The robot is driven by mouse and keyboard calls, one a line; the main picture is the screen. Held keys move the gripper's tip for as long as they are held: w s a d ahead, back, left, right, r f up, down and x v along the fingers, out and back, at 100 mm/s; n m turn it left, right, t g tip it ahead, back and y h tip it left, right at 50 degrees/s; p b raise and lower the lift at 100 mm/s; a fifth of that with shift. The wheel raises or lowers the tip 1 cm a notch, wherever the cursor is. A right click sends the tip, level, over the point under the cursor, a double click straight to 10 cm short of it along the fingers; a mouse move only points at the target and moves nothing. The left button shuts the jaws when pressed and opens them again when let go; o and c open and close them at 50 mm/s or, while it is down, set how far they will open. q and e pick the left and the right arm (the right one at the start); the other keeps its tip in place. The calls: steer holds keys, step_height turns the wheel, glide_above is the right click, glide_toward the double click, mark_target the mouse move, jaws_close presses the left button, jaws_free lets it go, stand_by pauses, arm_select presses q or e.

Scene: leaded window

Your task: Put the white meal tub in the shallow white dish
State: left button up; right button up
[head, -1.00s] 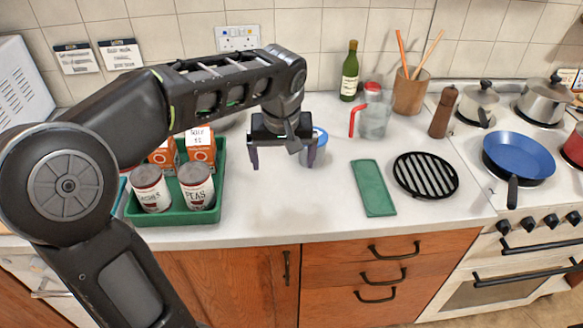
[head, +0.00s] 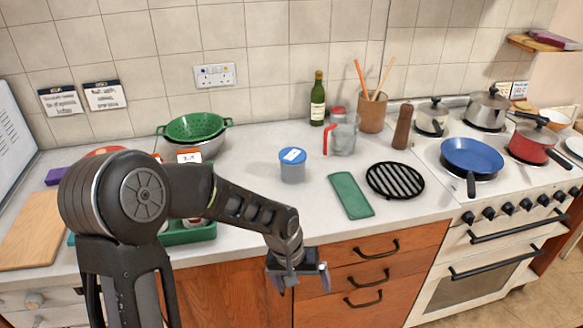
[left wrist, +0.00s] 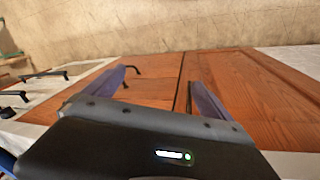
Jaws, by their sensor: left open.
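A pale grey-white tub with a blue lid and a white label (head: 293,166) stands upright on the middle of the counter. I take it for the meal tub; the label is too small to read. My left gripper (head: 297,282) is open and empty, below the counter's front edge, before the drawers and well apart from the tub. In the left wrist view the two fingers of this gripper (left wrist: 160,80) are spread, with only cabinet fronts beyond. I cannot make out a shallow white dish for certain. My right gripper is out of view.
A green colander (head: 193,127) sits in a bowl behind my left arm. A green tray (head: 190,236) is partly hidden by the arm. A glass jug (head: 343,135), green mat (head: 350,195) and black rack (head: 395,180) lie right of the tub. Counter around the tub is clear.

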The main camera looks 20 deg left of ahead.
arm_select(q)
steer(key=s+d+f+h, duration=0.1)
steer(key=s+d+f, duration=0.5)
steer(key=s+f, duration=0.4)
steer(key=s+d+f+m+g+h, duration=0.1)
steer(key=s+d+f, duration=0.5)
steer(key=s+f, duration=0.4)
steer(key=shift+d, duration=0.2)
steer(key=shift+c, duration=0.4)
